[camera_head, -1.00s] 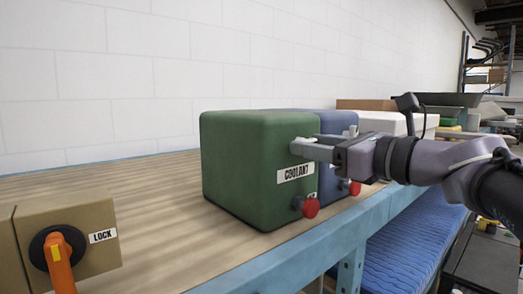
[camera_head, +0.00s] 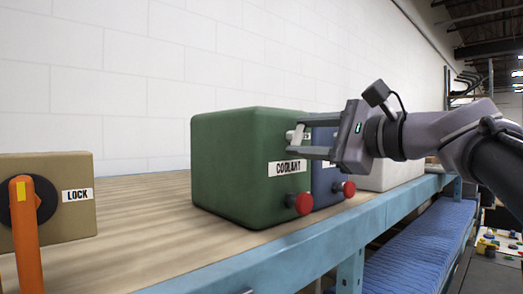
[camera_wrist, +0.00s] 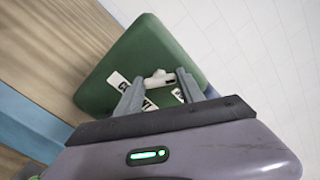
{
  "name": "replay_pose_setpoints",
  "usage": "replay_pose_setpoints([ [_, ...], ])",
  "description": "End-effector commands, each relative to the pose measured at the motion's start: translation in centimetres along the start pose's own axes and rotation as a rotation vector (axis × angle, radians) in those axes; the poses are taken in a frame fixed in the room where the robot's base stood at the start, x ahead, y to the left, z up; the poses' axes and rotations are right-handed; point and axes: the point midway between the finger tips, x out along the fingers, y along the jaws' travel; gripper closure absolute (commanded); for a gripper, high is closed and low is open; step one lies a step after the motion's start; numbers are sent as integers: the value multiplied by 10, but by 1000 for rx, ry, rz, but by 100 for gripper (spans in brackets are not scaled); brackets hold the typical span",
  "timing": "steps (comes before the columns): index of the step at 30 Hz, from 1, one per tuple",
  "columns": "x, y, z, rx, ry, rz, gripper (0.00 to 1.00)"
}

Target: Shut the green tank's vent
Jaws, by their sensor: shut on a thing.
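The green tank (camera_head: 235,165) stands on the bench and carries a COOLANT label (camera_head: 287,168) and a red knob (camera_head: 300,204) low on its front. Its white vent handle (camera_wrist: 158,78) shows in the wrist view on the tank's front, above the label. My gripper (camera_head: 294,142) reaches in from the right and is shut on this handle, with one finger at each end of it. In the head view the fingers hide most of the handle. Whether the vent is open or shut I cannot tell.
A blue tank (camera_head: 325,185) with its own red knob stands close behind the green one, and a white one (camera_head: 390,176) beyond. At left, a tan box with a LOCK label (camera_head: 77,195) has an orange lever (camera_head: 25,235). The wooden bench top (camera_head: 150,225) between is clear.

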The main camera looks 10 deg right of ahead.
Motion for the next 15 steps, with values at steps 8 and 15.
replay_pose_setpoints([
  [8, 0, 2, -1, -240, -1, 0, 95],
  [15, 0, 1, -1, -399, 0, -1, 95],
])
